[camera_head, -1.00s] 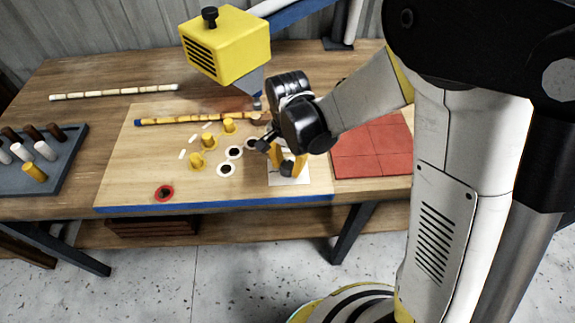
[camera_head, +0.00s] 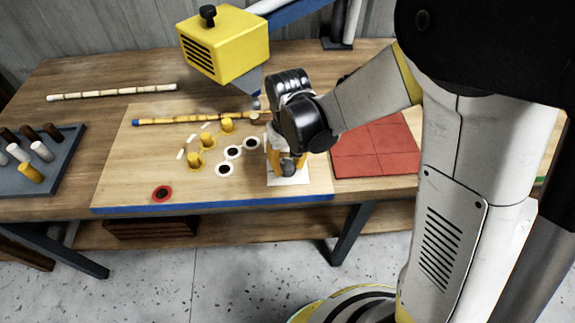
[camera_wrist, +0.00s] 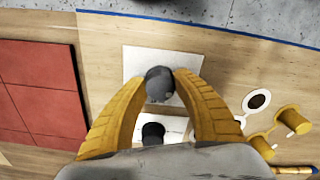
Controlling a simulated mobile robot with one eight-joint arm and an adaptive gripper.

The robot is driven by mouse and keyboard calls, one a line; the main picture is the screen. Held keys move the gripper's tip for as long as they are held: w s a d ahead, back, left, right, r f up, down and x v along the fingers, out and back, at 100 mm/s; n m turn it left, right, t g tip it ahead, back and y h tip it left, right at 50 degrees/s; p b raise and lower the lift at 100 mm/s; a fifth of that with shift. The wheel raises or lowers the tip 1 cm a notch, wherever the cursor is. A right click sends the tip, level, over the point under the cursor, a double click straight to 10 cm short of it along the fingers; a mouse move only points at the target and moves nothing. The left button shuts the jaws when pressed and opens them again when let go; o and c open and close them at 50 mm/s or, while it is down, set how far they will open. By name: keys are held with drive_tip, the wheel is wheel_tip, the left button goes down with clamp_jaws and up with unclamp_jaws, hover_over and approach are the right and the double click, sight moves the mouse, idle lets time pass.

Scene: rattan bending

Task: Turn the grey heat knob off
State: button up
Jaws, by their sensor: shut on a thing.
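The grey heat knob (camera_wrist: 159,84) sits on a white square plate (camera_wrist: 185,60) in the wrist view. My gripper (camera_wrist: 162,79) has its yellow fingers on both sides of the knob and is shut on it. In the head view my gripper (camera_head: 281,163) is low over the white plate (camera_head: 289,181), with the knob partly hidden between the fingers. A black knob (camera_wrist: 152,132) on a second white plate lies close to my palm in the wrist view.
A yellow heater box (camera_head: 226,45) hangs at the upper left. Yellow pegs (camera_head: 208,158) and white-ringed holes (camera_head: 224,170) are left of my gripper. A bamboo-like rod (camera_head: 190,117) lies behind them. A red tiled mat (camera_head: 374,148) is at right.

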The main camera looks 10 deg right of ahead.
sight(288, 165)
drive_tip(key=n, duration=0.5)
drive_tip(key=shift+d, duration=0.1)
drive_tip(key=shift+n, duration=0.3)
idle(0.4)
drive_tip(key=o, duration=1.2)
wheel_tip(288, 165, up, 12)
